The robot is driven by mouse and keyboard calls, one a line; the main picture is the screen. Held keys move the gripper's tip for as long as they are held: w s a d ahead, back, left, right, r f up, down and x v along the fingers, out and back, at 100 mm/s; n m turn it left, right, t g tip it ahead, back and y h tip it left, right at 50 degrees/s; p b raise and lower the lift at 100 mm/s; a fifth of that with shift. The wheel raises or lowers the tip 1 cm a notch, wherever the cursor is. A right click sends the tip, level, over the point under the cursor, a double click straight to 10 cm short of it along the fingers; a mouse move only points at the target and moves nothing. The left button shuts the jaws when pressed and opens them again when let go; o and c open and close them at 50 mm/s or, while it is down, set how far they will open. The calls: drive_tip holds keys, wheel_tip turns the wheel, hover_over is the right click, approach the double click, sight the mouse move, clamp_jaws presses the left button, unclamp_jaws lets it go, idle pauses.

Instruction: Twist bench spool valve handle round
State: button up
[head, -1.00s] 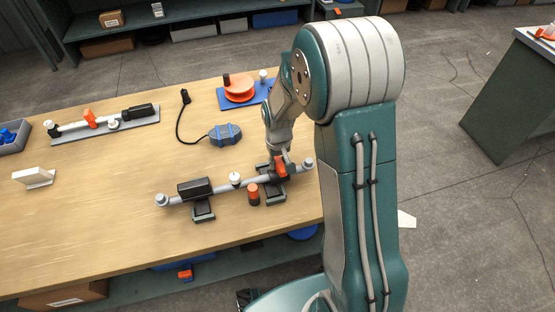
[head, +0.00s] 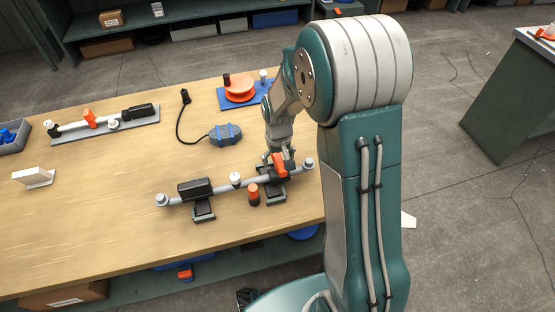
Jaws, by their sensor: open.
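The bench spool is a grey pipe (head: 226,187) on two dark stands near the front right of the wooden bench, with a black block (head: 194,188) on its left part. Its orange valve handle (head: 280,167) sits on the right part of the pipe, above the right stand. My gripper (head: 279,161) points down over the handle. Its fingers are open and spread, one to each side of the handle's top. Whether either finger touches the handle cannot be told, as the view is small and the fingers partly cover it.
An orange-and-black cylinder (head: 253,194) stands close in front of the pipe. A blue-grey device (head: 225,135) with a black cable lies behind it. A blue plate (head: 234,102) with an orange wheel is farther back. A second pipe assembly (head: 104,123) lies at left. The bench's front left is clear.

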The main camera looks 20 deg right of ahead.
drive_tip(key=shift+r, duration=2.8)
drive_tip(key=shift+s+r, duration=0.1)
drive_tip(key=shift+r, duration=0.2)
drive_tip(key=s+r+t, duration=0.5)
drive_tip(key=s+r, duration=1.3)
drive_tip(key=s, duration=0.3)
drive_tip(key=shift+m+t, duration=0.3)
drive_tip(key=shift+m, duration=0.1)
drive_tip(key=shift+w, duration=0.1)
drive_tip(key=shift+c, duration=0.3)
